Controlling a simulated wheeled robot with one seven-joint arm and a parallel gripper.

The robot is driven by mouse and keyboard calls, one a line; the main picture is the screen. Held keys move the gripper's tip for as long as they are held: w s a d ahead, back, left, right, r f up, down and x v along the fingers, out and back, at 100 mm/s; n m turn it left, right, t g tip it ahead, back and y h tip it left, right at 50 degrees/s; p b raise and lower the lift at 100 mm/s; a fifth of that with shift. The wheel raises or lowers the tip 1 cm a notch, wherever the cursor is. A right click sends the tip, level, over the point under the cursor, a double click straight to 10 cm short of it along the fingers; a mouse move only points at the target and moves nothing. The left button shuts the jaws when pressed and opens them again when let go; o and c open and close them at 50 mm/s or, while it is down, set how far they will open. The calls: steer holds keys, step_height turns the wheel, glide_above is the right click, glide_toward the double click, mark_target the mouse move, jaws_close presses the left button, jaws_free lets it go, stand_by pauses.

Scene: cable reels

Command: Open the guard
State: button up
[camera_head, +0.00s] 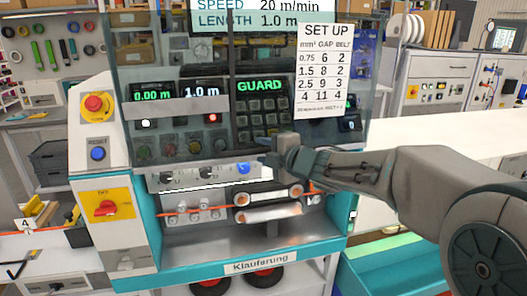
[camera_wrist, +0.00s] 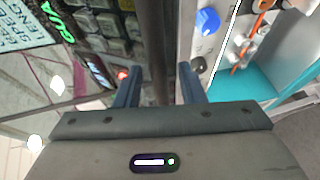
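The guard (camera_head: 215,75) is a tinted, see-through panel across the front of the cable machine, over its displays, keypad and buttons. Its lower edge lies just above the knobs and rollers. A green GUARD readout (camera_head: 259,86) shows behind it. My gripper (camera_head: 285,152) is at this lower edge, right of the middle. In the wrist view, the two dark blue fingers of my gripper (camera_wrist: 160,85) stand apart, with a dark bar (camera_wrist: 155,35) running between them. I cannot tell whether they touch the bar.
White rollers (camera_head: 268,204) and an orange cable lie below the guard. A red emergency stop (camera_head: 96,104), blue reset button (camera_head: 97,153) and red switch (camera_head: 106,208) are on the left. A SET UP card (camera_head: 325,70) hangs at the right. A white counter extends right.

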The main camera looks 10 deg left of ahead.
steer(key=b+v, duration=0.1)
steer(key=v, duration=1.1)
steer(key=shift+s+d, duration=0.25)
steer(key=shift+d, duration=0.05)
steer(key=s+d+f+m+t+h, duration=0.1)
steer(key=d+f+m+h, duration=0.2)
steer(key=d+m+h, duration=0.5)
steer(key=s+d+f+m+t+h, duration=0.1)
steer(key=s+d+f+m+h, duration=0.3)
steer(key=d+m, duration=0.65)
steer(key=s+d+f+m+g, duration=0.2)
steer(key=s+f+m+g, duration=0.6)
steer(key=s, duration=0.8)
step_height(320, 180, down, 4)
steer(key=shift+s+r+m+g, duration=0.15)
steer(key=shift+s+m+g, duration=0.05)
steer(key=shift+m+g, duration=0.15)
